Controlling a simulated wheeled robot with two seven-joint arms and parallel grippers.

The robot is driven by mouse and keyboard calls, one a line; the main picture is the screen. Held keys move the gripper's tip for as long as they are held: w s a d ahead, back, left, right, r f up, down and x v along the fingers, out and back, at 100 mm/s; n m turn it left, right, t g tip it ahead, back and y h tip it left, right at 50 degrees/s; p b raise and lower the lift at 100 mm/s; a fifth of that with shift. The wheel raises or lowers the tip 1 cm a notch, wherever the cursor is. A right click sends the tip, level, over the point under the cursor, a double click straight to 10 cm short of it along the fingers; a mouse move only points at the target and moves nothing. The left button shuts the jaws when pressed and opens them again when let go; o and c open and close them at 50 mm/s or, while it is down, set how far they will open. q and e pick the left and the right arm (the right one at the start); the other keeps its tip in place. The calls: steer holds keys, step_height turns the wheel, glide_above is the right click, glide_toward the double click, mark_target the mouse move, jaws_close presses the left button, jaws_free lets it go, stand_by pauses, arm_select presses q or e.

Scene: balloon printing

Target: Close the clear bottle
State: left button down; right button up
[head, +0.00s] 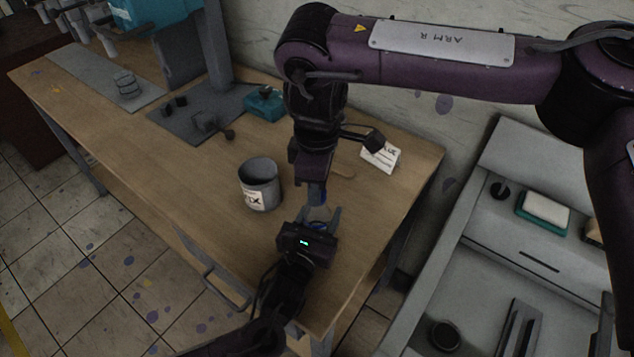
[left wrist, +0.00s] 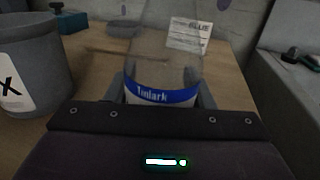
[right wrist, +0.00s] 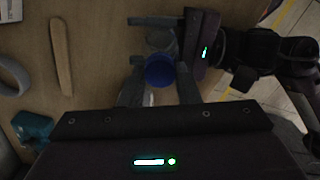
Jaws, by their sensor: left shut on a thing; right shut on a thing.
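The clear bottle (left wrist: 165,72) stands upright between the fingers of my left gripper (head: 321,222), which is shut on it. Its blue label band reads "Tinlark"; its top is cut off in the left wrist view. My right gripper (head: 316,199) points down from above, directly over the bottle. In the right wrist view it is shut on a round blue cap (right wrist: 160,71), held between its fingertips. The cap is in line with the bottle's top. I cannot tell whether it is seated on the neck.
A grey can (head: 260,184) with a white label stands left of the grippers. A white card (head: 381,157) and a wooden stick (right wrist: 61,58) lie behind them. A teal box (head: 264,104) is at the back. A grey sink unit (head: 470,262) stands right of the table.

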steer(key=m, duration=0.4)
steer(key=o, duration=0.9)
steer(key=shift+o, duration=0.2)
steer(key=shift+r, duration=2.3)
steer(key=shift+c, duration=0.4)
